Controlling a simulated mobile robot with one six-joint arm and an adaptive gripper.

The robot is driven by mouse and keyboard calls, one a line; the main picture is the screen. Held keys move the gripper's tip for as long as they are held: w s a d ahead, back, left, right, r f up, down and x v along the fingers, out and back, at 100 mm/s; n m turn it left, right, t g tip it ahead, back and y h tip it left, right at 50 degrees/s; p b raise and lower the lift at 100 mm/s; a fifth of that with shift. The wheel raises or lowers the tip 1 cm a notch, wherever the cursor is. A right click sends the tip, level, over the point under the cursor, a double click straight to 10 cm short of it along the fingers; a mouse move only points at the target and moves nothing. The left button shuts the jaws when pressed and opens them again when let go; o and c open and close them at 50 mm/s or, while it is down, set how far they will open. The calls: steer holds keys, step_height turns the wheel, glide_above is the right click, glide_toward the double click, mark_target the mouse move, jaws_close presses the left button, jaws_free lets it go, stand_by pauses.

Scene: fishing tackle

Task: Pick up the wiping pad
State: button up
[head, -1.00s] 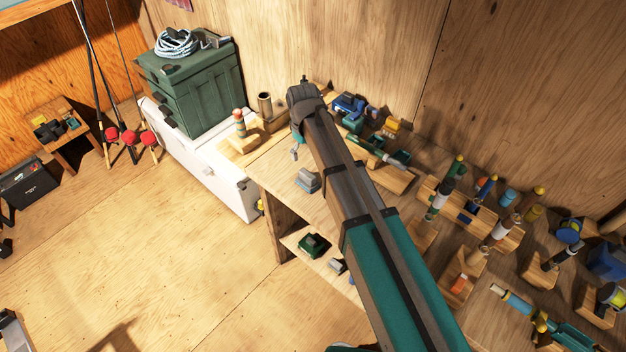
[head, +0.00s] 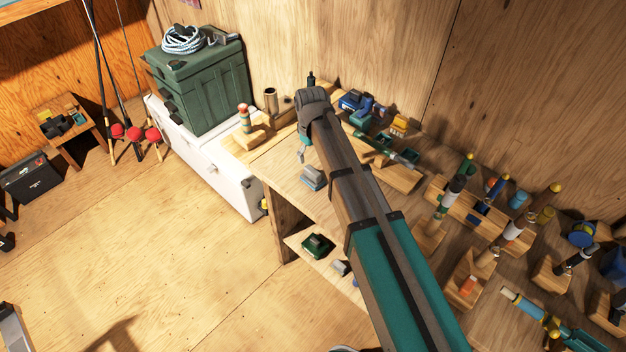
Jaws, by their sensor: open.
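A small grey-blue block with a raised grip (head: 313,178), which looks like the wiping pad, lies on the wooden bench top near its left front edge. My gripper (head: 302,152) hangs down past the far end of my arm, just above and behind this block in the picture. Only a small teal part and a grey fingertip of it show; my wrist and forearm hide the rest. It is open, and I see nothing held in it. It appears apart from the block, but its height above the bench is hard to tell.
A green tackle box (head: 205,85) with coiled rope stands on a white cooler (head: 215,170) at left. Wooden holders with reels and rod handles (head: 470,205) crowd the bench at right. A lower shelf holds a dark green item (head: 317,245).

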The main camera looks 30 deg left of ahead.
mark_target(313, 170)
steer(key=shift+f+b, duration=2.65)
steer(key=shift+f, duration=0.3)
steer(key=shift+d+f+b, duration=0.15)
steer(key=shift+f+b, duration=2.45)
steer(key=shift+b, duration=0.05)
steer(key=c, duration=1.1)
steer(key=shift+w+r, duration=0.1)
steer(key=shift+r, duration=0.15)
